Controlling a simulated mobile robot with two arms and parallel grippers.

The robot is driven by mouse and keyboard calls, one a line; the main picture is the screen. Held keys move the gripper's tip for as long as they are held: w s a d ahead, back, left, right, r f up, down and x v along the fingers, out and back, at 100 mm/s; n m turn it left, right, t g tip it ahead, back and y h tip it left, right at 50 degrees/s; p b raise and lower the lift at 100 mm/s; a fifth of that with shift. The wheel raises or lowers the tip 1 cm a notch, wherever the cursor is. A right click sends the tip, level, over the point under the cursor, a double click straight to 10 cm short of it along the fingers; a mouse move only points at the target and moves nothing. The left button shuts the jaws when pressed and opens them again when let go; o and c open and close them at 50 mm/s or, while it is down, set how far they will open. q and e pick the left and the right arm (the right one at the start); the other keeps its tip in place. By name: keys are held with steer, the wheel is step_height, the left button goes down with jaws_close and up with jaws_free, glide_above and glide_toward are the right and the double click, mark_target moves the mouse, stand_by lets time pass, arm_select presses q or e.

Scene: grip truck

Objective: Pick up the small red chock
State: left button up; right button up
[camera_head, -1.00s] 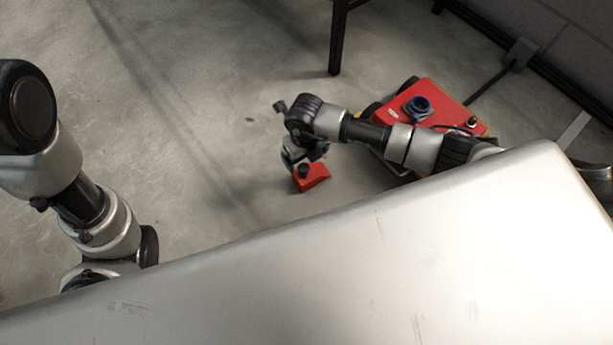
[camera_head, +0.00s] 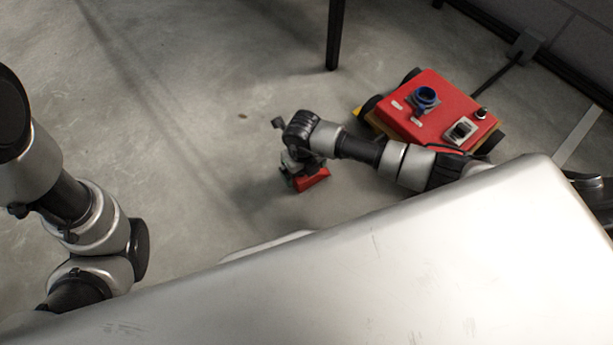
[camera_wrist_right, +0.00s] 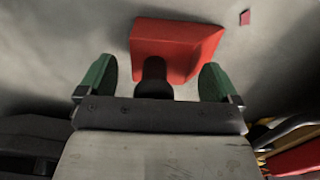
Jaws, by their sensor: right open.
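The small red chock (camera_head: 313,180) rests on the concrete floor, partly hidden by my right wrist in the head view. In the right wrist view the chock (camera_wrist_right: 178,42) lies just past the fingertips, with a dark knob (camera_wrist_right: 153,78) on its near side. My right gripper (camera_head: 293,182) is at the chock's left side in the head view. In the wrist view its two green fingers (camera_wrist_right: 155,80) are open, one on each side of the knob, with gaps visible. My left arm shows at the left, but its gripper is out of view.
A red wheeled truck (camera_head: 440,110) with a blue ring on top stands to the right of the chock, beyond my right arm. A dark leg (camera_head: 335,35) stands behind. A small red piece (camera_wrist_right: 245,17) lies on the floor. The floor left of the chock is clear.

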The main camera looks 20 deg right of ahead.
steer(key=shift+r, duration=0.1)
steer(key=c, duration=1.3)
steer(key=shift+r, duration=0.1)
